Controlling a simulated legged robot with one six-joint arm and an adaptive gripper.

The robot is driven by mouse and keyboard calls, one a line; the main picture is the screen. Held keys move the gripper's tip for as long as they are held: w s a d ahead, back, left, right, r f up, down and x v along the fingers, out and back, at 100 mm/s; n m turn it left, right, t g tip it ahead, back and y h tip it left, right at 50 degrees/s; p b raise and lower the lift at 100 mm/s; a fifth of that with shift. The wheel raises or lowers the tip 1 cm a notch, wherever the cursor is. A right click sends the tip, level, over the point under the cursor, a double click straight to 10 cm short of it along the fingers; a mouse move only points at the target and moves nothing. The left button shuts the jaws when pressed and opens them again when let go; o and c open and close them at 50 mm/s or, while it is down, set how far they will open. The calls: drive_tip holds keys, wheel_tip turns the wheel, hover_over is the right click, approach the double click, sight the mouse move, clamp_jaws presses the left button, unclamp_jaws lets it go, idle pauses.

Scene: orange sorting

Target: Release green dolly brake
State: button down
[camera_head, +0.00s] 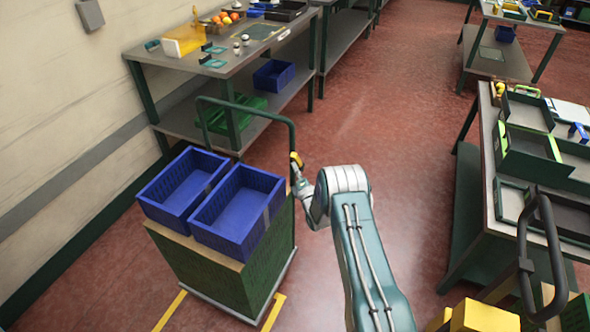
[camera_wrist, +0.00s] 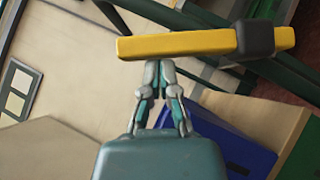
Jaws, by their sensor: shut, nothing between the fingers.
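The green dolly (camera_head: 271,260) stands at left centre in the head view, with a tall dark green push handle (camera_head: 250,108). A small yellow brake lever (camera_head: 296,158) shows beside the handle's right upright. In the wrist view the yellow lever (camera_wrist: 180,44) is a long bar across the top, with a dark block near its right end. My gripper (camera_wrist: 159,66) is shut, its fingertips together just under the bar's middle with nothing between them. I cannot tell whether they touch the bar. In the head view my gripper (camera_head: 298,172) is small and reaches up to the lever.
Two blue crates (camera_head: 219,244) sit side by side on the dolly. A workbench (camera_head: 222,68) with oranges stands behind it, with crates on its lower shelf. Another bench (camera_head: 488,196) stands at right. Yellow floor marks (camera_head: 272,312) lie by the dolly. The red floor between the benches is clear.

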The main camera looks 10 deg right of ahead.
drive_tip(key=shift+w+d+r+m+h, duration=0.2)
drive_tip(key=shift+r+m+h, duration=0.1)
drive_tip(key=shift+m, duration=0.1)
drive_tip(key=shift+w+d+r+m+g+h, duration=0.45)
drive_tip(key=shift+w+r+m+g+h, duration=0.25)
drive_tip(key=shift+m+g, duration=0.3)
drive_tip(key=w+d+r+m+g, duration=0.1)
drive_tip(key=w+d+m+g, duration=0.2)
drive_tip(key=w+d+m, duration=0.1)
drive_tip(key=shift+w+g, duration=0.4)
drive_tip(key=shift+w, duration=0.15)
drive_tip(key=shift+w+r, duration=0.1)
drive_tip(key=shift+r, duration=0.05)
drive_tip(key=shift+a, duration=0.1)
